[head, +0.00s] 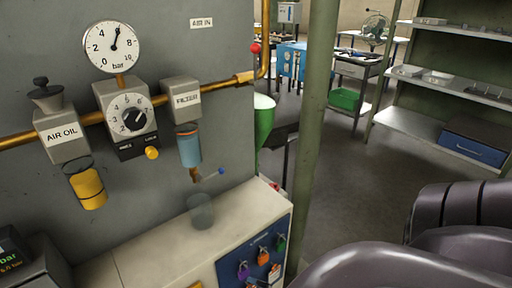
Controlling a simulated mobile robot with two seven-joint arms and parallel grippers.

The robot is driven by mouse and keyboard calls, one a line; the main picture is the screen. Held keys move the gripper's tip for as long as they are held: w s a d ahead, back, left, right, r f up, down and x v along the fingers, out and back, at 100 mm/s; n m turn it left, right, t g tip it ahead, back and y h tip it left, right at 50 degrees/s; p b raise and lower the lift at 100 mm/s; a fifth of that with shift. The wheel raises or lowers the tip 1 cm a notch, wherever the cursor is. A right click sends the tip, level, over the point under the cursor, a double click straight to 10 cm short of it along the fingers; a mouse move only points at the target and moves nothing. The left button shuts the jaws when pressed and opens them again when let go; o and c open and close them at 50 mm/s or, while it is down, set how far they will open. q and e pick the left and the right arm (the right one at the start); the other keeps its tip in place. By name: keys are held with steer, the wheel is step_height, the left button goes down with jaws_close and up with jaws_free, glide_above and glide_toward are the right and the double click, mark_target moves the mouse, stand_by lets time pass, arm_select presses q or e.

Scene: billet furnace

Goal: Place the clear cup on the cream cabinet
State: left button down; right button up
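The clear cup (201,212) is a small, see-through grey tumbler. It appears upright on the pale top of the cream cabinet (165,239), near the wall and below the blue filter bowl (189,148). I cannot tell for sure that its base touches the top. Neither gripper shows in the head view. Dark, glossy rounded links at the lower right look like part of my own arm, well to the right of the cup.
A small drain lever with a blue tip (220,171) sticks out above the cup. Padlocks hang on a blue board (252,267) on the cabinet's front. A green post (314,130) stands right of the cabinet. A dark display box (30,262) is at lower left. The cabinet top around the cup is clear.

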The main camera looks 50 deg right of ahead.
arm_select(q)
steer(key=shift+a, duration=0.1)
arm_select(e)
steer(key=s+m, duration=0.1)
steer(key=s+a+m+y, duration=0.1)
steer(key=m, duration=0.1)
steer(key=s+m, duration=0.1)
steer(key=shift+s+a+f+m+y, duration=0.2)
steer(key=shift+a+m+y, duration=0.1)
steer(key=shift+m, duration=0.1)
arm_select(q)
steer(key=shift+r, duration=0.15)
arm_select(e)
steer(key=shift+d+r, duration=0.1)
arm_select(q)
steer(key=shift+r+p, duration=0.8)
steer(key=shift+p, duration=0.4)
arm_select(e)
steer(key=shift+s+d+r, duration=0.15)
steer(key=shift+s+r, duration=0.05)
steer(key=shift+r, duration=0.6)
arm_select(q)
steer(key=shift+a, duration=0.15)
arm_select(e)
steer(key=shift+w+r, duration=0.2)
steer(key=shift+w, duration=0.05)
